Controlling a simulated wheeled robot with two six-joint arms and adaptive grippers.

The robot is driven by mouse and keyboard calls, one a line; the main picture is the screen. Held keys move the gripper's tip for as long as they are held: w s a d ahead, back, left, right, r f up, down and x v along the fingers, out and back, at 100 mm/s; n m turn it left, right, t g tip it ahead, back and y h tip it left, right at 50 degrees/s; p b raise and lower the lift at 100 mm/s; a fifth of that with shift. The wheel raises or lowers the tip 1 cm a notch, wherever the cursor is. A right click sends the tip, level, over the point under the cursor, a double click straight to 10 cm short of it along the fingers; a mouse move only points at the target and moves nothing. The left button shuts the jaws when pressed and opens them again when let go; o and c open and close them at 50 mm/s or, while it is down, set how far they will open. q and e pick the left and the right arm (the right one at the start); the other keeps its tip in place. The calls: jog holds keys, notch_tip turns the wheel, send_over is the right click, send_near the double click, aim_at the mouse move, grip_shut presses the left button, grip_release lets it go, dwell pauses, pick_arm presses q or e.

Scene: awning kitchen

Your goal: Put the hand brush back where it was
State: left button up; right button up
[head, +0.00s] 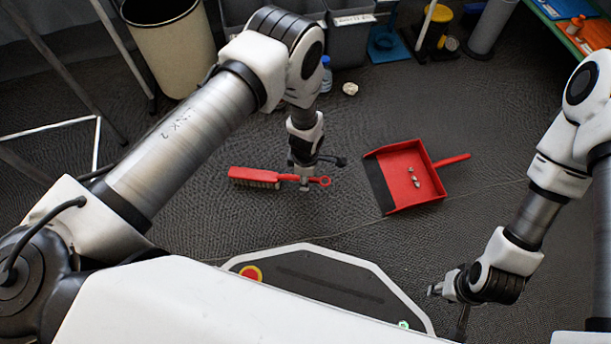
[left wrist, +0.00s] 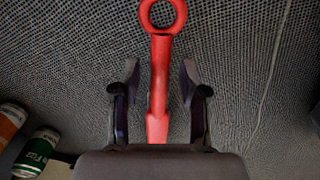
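The red hand brush (head: 255,177) with dark bristles lies on the dark floor left of the red dustpan (head: 410,178). In the left wrist view its red handle (left wrist: 160,75) ends in a ring. My left gripper (head: 304,187) is down at the handle. Its open fingers (left wrist: 158,80) stand one on each side of the handle, with a gap on both sides. The bristle end is hidden in the left wrist view. My right gripper (head: 436,291) hangs empty at the lower right, away from brush and dustpan; its finger opening is too small to judge.
The dustpan holds a few small pale bits (head: 414,177). A waste bin (head: 168,45), grey bins (head: 350,38) and a blue bottle (head: 326,75) stand at the back, with a crumpled pale piece (head: 350,88) nearby. A green can (left wrist: 37,152) shows in the left wrist view. Floor right of the dustpan is clear.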

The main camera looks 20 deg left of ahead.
pick_arm(q)
jog(key=shift+r+p, duration=0.4)
jog(key=shift+p, duration=0.05)
notch_tip(320, 180, up, 12)
jog(key=p, duration=0.8)
jog(key=s+a+r+m, duration=0.2)
jog(key=s+a+m, duration=0.3)
jog(key=s+m, duration=0.4)
jog(key=s+a+r+m, duration=0.3)
jog(key=s+a+m, duration=0.3)
jog(key=s+m, duration=0.4)
jog(key=s, duration=0.4)
jog(key=shift+s+r, duration=0.15)
jog(key=shift+s, duration=0.05)
